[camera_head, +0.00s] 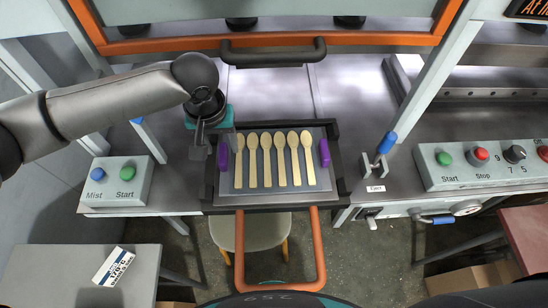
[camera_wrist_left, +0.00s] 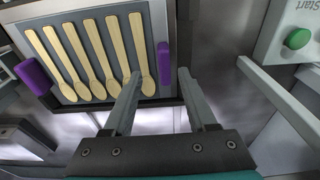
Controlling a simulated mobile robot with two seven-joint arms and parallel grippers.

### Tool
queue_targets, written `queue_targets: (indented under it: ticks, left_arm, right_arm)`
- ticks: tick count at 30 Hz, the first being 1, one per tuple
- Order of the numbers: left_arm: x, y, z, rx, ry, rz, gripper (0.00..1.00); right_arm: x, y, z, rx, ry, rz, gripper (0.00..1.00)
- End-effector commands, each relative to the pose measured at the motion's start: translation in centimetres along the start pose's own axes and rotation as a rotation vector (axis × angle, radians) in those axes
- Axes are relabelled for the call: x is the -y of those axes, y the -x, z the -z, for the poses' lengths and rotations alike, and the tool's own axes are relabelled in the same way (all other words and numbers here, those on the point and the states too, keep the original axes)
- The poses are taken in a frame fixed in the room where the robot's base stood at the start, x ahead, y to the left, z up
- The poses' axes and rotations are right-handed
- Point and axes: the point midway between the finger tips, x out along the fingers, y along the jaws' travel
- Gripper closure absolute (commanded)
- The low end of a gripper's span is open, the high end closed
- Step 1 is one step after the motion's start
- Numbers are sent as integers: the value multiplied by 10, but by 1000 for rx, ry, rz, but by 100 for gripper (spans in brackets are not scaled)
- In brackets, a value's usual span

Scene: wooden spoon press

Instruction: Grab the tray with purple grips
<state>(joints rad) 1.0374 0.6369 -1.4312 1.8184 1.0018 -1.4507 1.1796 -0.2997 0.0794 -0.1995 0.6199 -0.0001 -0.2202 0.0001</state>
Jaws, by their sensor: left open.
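A grey tray (camera_head: 275,192) with several wooden spoons lies in a dark frame on the metal table. It has a purple grip on its left side (camera_head: 222,152) and another on its right side (camera_head: 324,153). My left gripper (camera_head: 211,150) is open at the left grip. In the left wrist view, the near purple grip (camera_wrist_left: 164,63) shows between and just ahead of the open fingers (camera_wrist_left: 160,78), with no clear contact. The far purple grip (camera_wrist_left: 33,78) is at the left of that view. My right gripper is in neither view.
A Mist/Start button box (camera_head: 116,182) stands left of the tray. A lever with a blue handle (camera_head: 386,143) and a control panel (camera_head: 480,165) stand to the right. The orange-framed door with a dark handle (camera_head: 273,52) is behind. A stool (camera_head: 250,232) is below the front edge.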

Motion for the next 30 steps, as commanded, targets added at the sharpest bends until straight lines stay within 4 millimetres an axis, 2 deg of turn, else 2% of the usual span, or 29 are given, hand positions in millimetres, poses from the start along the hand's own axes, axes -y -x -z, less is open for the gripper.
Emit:
queue_targets:
  ticks: [12,21,30]
  left_arm:
    - [6,-49,7,0,0,-1,43]
    - [7,-52,7,-1,-1,-1,44]
    - [7,-52,7,0,0,-1,77]
  right_arm:
    - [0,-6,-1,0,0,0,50]
    - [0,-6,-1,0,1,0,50]
    - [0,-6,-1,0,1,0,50]
